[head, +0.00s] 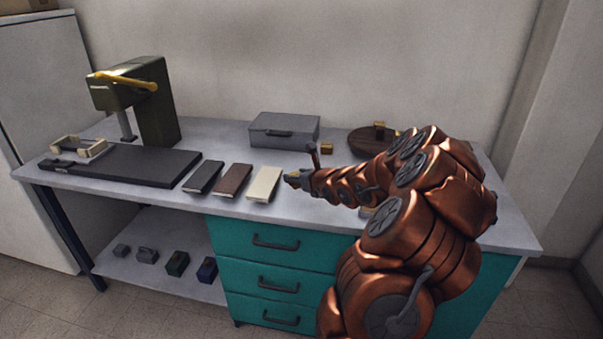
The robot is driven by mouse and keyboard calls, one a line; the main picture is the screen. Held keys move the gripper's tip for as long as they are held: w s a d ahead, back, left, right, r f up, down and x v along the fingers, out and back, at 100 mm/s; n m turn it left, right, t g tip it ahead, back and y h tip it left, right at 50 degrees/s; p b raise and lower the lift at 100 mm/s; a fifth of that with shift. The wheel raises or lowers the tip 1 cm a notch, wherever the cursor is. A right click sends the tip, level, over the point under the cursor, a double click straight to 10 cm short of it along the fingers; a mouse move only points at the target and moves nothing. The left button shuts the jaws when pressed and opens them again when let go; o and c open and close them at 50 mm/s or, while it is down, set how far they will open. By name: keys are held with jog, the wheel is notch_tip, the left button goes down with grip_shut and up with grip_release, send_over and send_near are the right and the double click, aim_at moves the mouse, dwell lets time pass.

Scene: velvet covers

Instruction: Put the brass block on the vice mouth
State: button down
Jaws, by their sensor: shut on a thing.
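My gripper (297,181) is over the worktop, just right of a cream-coloured book-like block. It is shut on a small brass-yellow piece, which looks like the brass block (293,174); the fingers hide most of it. What looks like the vice (92,149), with pale cream jaws and a dark handle, is at the far left of the worktop, well away from my gripper. Its mouth is too small to see clearly.
A dark green press (157,105) with a yellow lever stands behind a long black base (140,167). Three book-like blocks (233,181) lie in the middle. A grey box (284,130), a small brown-yellow block (327,148) and a round wooden board (362,142) are at the back.

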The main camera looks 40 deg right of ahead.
jog(key=d, duration=0.1)
jog(key=w+d+p, duration=0.1)
jog(key=d, duration=0.1)
jog(key=w+d+p, duration=0.1)
jog(key=shift+w+d+f, duration=0.1)
jog(key=shift+w+d, duration=0.05)
jog(key=shift+w, duration=0.1)
jog(key=shift+w+d+f, duration=0.2)
jog(key=shift+w+d, duration=0.1)
jog(key=shift+f+p, duration=0.35)
jog(key=shift+f, duration=1.3)
jog(key=shift+f, duration=0.2)
jog(key=c, duration=0.5)
grip_release()
jog(key=shift+r, duration=0.2)
jog(key=b+v, duration=0.1)
jog(key=v, duration=1.1)
jog(key=shift+f, duration=0.1)
